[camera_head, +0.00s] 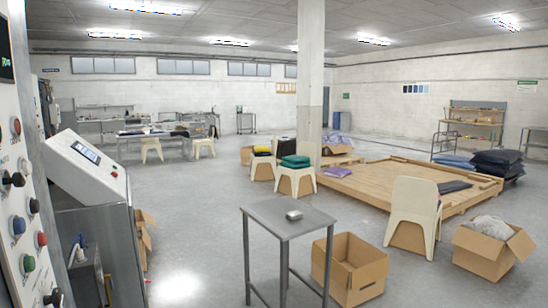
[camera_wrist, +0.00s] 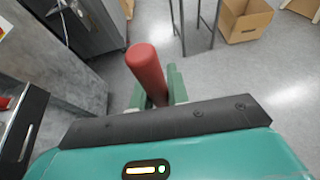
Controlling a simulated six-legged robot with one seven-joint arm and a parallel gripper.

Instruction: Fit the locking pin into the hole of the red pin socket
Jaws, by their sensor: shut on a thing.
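My gripper (camera_wrist: 157,88) shows in the wrist view with its two green fingers shut on a red cylinder. The cylinder, apparently the locking pin (camera_wrist: 146,66), sticks out beyond the fingertips and leans a little left in the picture. Its rounded end is free and touches nothing visible. Its lower part is hidden between the fingers. A small red piece (camera_wrist: 4,103) shows at the left edge of the wrist view, on a dark-topped unit. I cannot tell if it is the red pin socket. My gripper is not in the head view.
A control panel (camera_head: 25,180) with knobs and a grey machine with a sloped console (camera_head: 88,165) stand close on the left. A grey metal table (camera_head: 287,216) with a small white item, and an open cardboard box (camera_head: 350,268), stand ahead. The floor between machine and table is clear.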

